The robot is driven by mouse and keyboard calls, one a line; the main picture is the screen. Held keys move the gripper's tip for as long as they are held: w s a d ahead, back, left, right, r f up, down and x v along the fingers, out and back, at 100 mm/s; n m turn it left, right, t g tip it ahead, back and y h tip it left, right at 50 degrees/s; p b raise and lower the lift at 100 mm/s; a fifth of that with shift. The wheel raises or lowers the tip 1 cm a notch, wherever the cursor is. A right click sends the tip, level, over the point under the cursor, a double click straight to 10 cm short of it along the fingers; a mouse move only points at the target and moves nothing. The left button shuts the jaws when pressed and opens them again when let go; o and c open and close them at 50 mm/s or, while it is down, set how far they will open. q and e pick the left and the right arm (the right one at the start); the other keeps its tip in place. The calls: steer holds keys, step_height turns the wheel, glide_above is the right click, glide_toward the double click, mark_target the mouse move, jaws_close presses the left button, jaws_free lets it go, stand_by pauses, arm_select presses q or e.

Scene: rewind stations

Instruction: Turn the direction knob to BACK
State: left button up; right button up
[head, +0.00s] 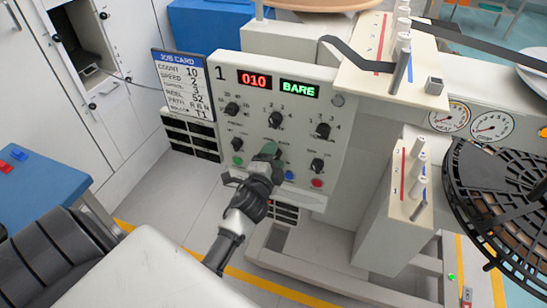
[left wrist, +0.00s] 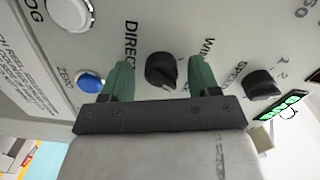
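The direction knob (left wrist: 160,71) is black and round with a light pointer mark, beside lettering that starts "DIRECT" in the left wrist view. What its pointer indicates cannot be read. My left gripper (left wrist: 160,77) has its green fingers on either side of the knob, with a visible gap on both sides. The fingers are open, apart from the knob. In the head view my left gripper (head: 268,156) is at the lower middle of the control panel (head: 210,95) and hides the direction knob. My right gripper is not in view.
A speed knob (left wrist: 262,84) is right of the fingers; a blue button (left wrist: 90,81) and a white one (left wrist: 70,12) are left. The panel has red "010" (head: 254,79) and green "BARE" (head: 298,89) displays. A job card (head: 184,84) stands left; a black reel (head: 500,190) right.

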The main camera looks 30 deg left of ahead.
arm_select(q)
steer(key=v, duration=1)
steer(key=shift+s+b, duration=0.35)
steer(key=shift+b, duration=0.1)
steer(key=shift+d, duration=0.15)
steer(key=s+d+f+n+g+h+p, duration=0.1)
steer(key=s+d+f+n+g, duration=0.15)
steer(key=f, duration=0.65)
steer(key=s+d+f+n+g+h+p, duration=0.1)
steer(key=s+d+f+g, duration=0.15)
steer(key=f, duration=0.75)
steer(key=s+d+f+n+g+h+p, duration=0.1)
steer(key=s+d+f+g, duration=0.15)
steer(key=f, duration=0.65)
steer(key=s+f+n+g, duration=0.1)
steer(key=s+f+g, duration=0.2)
steer(key=s, duration=0.6)
steer(key=s+f+n+g+p, duration=0.1)
steer(key=s+f+n+g, duration=0.1)
steer(key=s+f, duration=0.5)
steer(key=s+a+f+n+g+h, duration=0.1)
steer(key=s+f+g, duration=0.3)
steer(key=s, duration=0.7)
steer(key=shift+f+n, duration=0.45)
steer(key=shift+n, duration=0.1)
